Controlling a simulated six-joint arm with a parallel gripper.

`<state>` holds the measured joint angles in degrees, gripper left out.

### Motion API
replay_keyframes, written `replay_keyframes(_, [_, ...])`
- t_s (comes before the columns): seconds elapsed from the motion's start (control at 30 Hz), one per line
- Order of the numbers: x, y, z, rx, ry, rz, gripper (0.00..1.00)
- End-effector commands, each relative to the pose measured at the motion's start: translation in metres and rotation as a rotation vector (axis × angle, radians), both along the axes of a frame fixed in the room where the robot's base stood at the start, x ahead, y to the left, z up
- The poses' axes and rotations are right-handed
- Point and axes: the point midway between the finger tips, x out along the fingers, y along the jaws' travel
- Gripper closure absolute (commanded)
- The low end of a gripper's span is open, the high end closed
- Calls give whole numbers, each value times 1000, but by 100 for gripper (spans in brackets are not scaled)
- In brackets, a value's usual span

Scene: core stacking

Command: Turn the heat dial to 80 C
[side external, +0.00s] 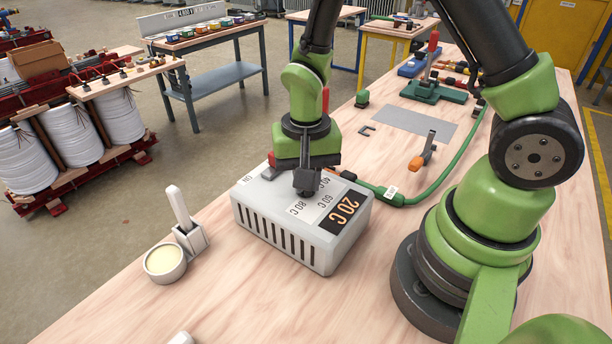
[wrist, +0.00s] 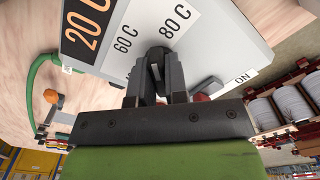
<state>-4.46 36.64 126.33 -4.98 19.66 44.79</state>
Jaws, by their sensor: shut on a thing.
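A grey heater box (side external: 290,241) with a slotted front stands on the wooden bench. Its top bears the labels 40 C, 60 C and 80 C, an ON mark, and a black display (side external: 343,209) reading 20 C in orange. The display also shows in the wrist view (wrist: 88,30). My gripper (side external: 307,186) points down onto the top of the box. In the wrist view my gripper (wrist: 157,80) is shut on the dark heat dial (wrist: 156,62), which sits beside the 60 C and 80 C labels. The fingers partly hide the dial, and I cannot tell exactly which label it points to.
A cup of pale liquid (side external: 165,262) and a small holder with a white-handled tool (side external: 190,236) stand left of the box. A green hose (side external: 440,180) runs behind it to the right. An orange-handled clamp (side external: 422,155) stands farther back. The bench front is mostly clear.

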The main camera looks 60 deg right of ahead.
Motion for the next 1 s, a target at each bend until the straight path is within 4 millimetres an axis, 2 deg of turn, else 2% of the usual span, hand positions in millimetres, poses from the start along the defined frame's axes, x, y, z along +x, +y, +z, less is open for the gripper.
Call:
replay_keyframes(0.43, [-1,0,0,1,4,-17,100])
replay_keyframes(0.47, [-1,0,0,1,4,-17,84])
replay_keyframes(0.57, [-1,0,0,1,2,-16,61])
replay_keyframes(0.87, [0,0,1,0,0,-12,61])
replay_keyframes(1.0, [1,0,14,1,-4,-11,61])
